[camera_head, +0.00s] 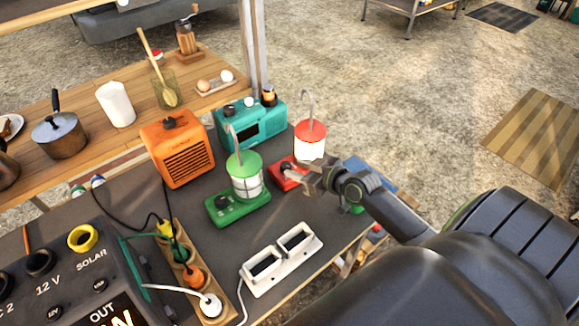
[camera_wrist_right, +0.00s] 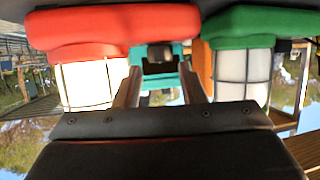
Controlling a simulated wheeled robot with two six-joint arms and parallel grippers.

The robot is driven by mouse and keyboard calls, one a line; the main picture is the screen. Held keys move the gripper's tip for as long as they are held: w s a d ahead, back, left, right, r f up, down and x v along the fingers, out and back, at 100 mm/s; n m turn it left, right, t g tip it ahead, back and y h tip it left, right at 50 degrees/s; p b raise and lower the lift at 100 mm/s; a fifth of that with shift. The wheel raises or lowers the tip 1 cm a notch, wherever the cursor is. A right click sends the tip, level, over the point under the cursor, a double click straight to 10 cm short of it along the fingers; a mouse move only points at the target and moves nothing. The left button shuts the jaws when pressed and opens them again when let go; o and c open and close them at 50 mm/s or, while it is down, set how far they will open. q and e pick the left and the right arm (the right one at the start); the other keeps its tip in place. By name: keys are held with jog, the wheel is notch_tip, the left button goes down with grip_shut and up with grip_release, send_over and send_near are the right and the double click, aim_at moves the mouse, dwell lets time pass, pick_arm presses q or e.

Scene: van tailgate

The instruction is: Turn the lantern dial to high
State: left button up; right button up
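The red lantern (camera_head: 310,140) stands on the dark table with its globe glowing bright white. Its red base (camera_head: 281,178) carries a dark dial (camera_head: 286,168) at the front. The green lantern (camera_head: 245,178) stands to its left, globe greyish, with a dark dial (camera_head: 222,202) on its green base. My right gripper (camera_head: 296,174) reaches in from the right to the red lantern's dial. Dial markings cannot be read. My left gripper is not in view.
An orange heater-like box (camera_head: 178,150) and a teal radio (camera_head: 262,125) stand behind the lanterns. A white double-panel device (camera_head: 281,259) lies in front. A power strip (camera_head: 175,250) and a large black power box (camera_head: 75,275) with cables fill the left.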

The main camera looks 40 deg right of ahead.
aim_at(286, 166)
jog(key=shift+x, duration=1.95)
jog(key=shift+c, duration=0.4)
jog(key=c, duration=0.6)
jog(key=shift+r+h+p, duration=0.1)
jog(key=shift+h+p, duration=0.2)
jog(key=shift+p, duration=0.15)
jog(key=m+h+p, duration=0.2)
jog(key=p, duration=0.6)
jog(key=m+h+p, duration=0.2)
jog(key=p, duration=0.6)
jog(key=shift+w+a+r+p, duration=0.2)
jog(key=shift+a+p, duration=0.2)
jog(key=shift+s+d+f+m+h+p, duration=0.15)
jog(key=shift+f+m+h+p, duration=0.2)
jog(key=shift+p, duration=0.2)
jog(key=o, duration=0.7)
